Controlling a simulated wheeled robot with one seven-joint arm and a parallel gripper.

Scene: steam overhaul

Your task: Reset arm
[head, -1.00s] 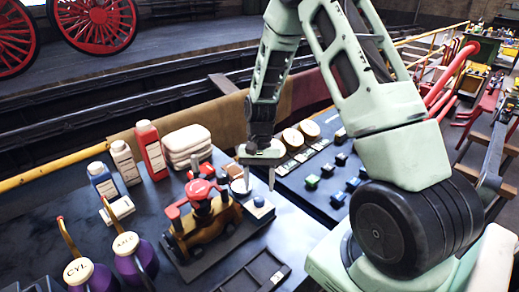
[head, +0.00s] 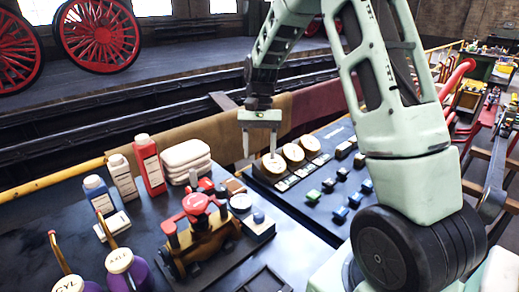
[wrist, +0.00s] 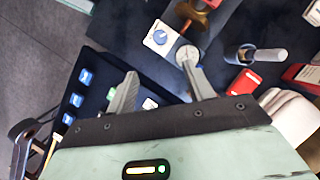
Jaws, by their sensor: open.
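My gripper (head: 260,143) is open and empty in the head view. It hangs with its fingers pointing down, above the back left corner of the dark panel with cream round gauges. In the wrist view my gripper (wrist: 158,92) shows both fingers spread apart with nothing between them. My arm reaches up from the right and bends over the work table.
A brass and red model engine (head: 198,235) stands left of the gripper. Red bottle (head: 150,165), white bottle (head: 123,178) and folded white cloths (head: 186,160) are behind it. Purple oil cans (head: 122,270) stand front left. The gauge panel (head: 315,205) carries coloured blocks.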

